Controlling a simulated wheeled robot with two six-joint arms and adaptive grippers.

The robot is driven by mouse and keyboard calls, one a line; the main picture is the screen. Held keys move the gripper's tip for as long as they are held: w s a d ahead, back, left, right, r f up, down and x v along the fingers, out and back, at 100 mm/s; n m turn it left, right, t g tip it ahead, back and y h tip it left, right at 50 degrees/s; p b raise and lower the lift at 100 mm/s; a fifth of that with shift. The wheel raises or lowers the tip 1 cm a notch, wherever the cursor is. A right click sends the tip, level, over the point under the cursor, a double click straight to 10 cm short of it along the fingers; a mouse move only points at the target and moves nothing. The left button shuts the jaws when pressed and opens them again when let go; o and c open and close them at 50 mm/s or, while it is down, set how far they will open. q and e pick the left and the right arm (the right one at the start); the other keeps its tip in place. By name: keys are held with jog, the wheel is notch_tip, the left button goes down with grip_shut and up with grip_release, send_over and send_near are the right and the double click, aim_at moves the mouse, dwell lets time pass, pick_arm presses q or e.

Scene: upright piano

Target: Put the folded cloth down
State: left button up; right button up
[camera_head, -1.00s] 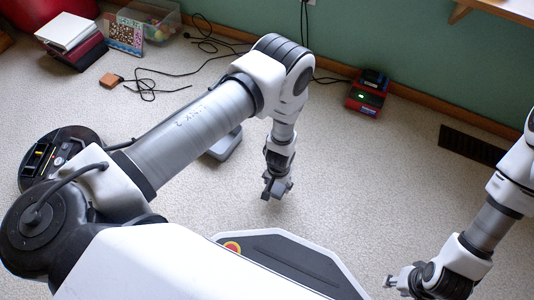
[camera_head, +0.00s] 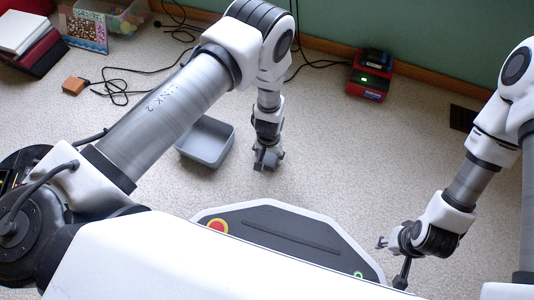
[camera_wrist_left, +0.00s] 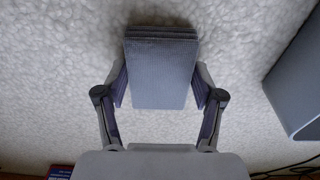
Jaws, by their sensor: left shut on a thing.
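The folded cloth (camera_wrist_left: 160,70) is a grey-blue, layered block in the left wrist view. My left gripper (camera_wrist_left: 160,88) is shut on it, one finger on each side. In the head view my left gripper (camera_head: 267,160) hangs pointing down over the carpet, to the right of an open grey bin (camera_head: 222,150). The cloth shows there only as a small grey shape at the fingertips. The bin also shows at the right of the left wrist view (camera_wrist_left: 296,88). My right gripper (camera_head: 384,243) is low at the right; its fingers are too small to read.
Books (camera_head: 30,42), a clear toy box (camera_head: 118,16) and a small orange block (camera_head: 74,87) lie at the upper left, with black cables (camera_head: 125,93). A red device (camera_head: 368,82) stands by the green wall. The carpet between is clear.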

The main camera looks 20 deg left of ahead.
aim_at(269, 156)
pick_arm(q)
jog(key=shift+f, duration=0.15)
jog(key=o, duration=1.1)
notch_tip(269, 156, up, 12)
jog(key=p, duration=1.2)
jog(key=shift+r, duration=0.25)
jog(key=shift+f, duration=0.1)
